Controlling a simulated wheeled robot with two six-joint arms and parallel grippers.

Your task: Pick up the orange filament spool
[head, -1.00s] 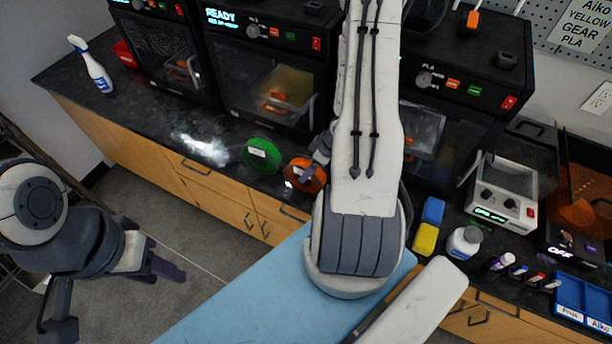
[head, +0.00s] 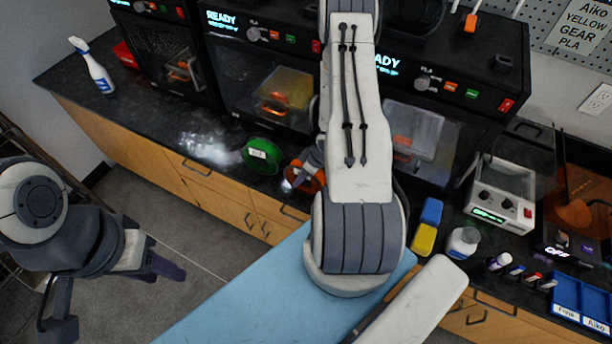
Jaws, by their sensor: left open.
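The orange filament spool (head: 303,178) stands near the front edge of the black counter. My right gripper (head: 308,168) is at the spool, and its visible grey part overlaps the spool's upper right. My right forearm hides the rest of that gripper and the spool's right side. I cannot tell whether the fingers touch the spool or how far apart they are. My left gripper (head: 164,270) is open and empty over the floor at the lower left, well away from the counter.
A green spool (head: 262,156) stands just left of the orange one. Black printers (head: 270,70) line the back of the counter. A spray bottle (head: 92,66) stands far left.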

